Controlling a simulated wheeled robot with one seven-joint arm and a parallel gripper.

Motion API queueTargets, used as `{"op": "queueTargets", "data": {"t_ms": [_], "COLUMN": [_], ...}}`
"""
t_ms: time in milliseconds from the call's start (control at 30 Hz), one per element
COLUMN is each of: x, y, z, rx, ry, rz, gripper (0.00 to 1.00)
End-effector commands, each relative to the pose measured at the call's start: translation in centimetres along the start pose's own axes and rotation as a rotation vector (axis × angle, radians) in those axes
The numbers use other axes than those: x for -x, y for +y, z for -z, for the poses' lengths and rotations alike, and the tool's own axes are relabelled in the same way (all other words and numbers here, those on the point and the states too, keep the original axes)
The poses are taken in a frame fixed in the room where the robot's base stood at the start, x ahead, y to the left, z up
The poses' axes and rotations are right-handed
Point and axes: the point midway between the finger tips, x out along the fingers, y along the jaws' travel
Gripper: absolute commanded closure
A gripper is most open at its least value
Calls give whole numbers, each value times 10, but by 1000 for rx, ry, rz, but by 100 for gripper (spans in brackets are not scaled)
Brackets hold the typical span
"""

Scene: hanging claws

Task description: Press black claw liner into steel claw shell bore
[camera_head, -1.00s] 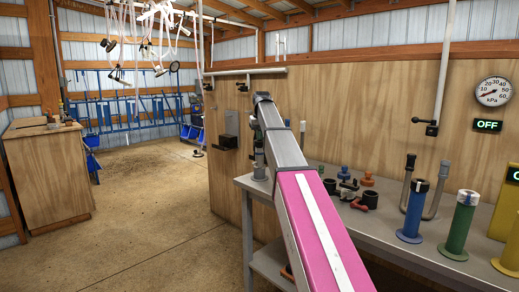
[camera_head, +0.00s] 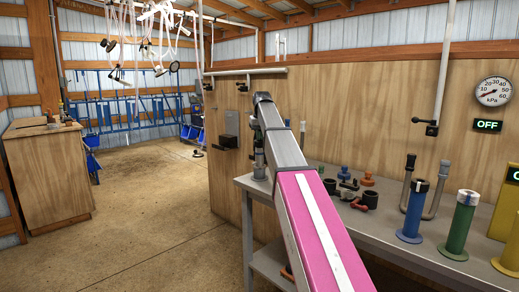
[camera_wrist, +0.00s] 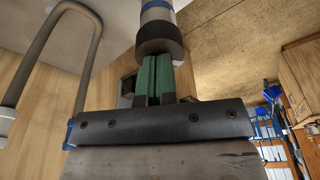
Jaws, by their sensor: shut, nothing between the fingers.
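My gripper (camera_wrist: 158,58) is shut, its two green fingers side by side with nothing between them. At the fingertips in the wrist view is a thick black ring (camera_wrist: 161,46), which looks like the claw liner. It sits around the end of a pale and blue cylinder (camera_wrist: 157,14), probably the claw shell, which runs out of the top of the picture. The fingertips meet or overlap the black ring's edge; I cannot tell if they touch. I cannot see how deep the liner sits. In the head view my arm largely hides the gripper area near the bench's left end.
The grey bench (camera_head: 440,262) carries small black, blue and orange parts (camera_head: 352,188). Blue (camera_head: 413,212) and green (camera_head: 461,228) cylinders stand to the right, by a curved pipe (camera_head: 436,190). A plywood wall (camera_head: 380,120) stands behind. Open floor (camera_head: 150,215) lies left.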

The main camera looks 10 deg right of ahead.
Motion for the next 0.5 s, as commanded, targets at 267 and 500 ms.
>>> {"op": "queueTargets", "data": {"t_ms": [267, 500], "x": [-2, 3], "y": [0, 0], "z": [-1, 1], "rx": [0, 0], "ry": [0, 0], "rz": [0, 0], "gripper": [100, 100]}}
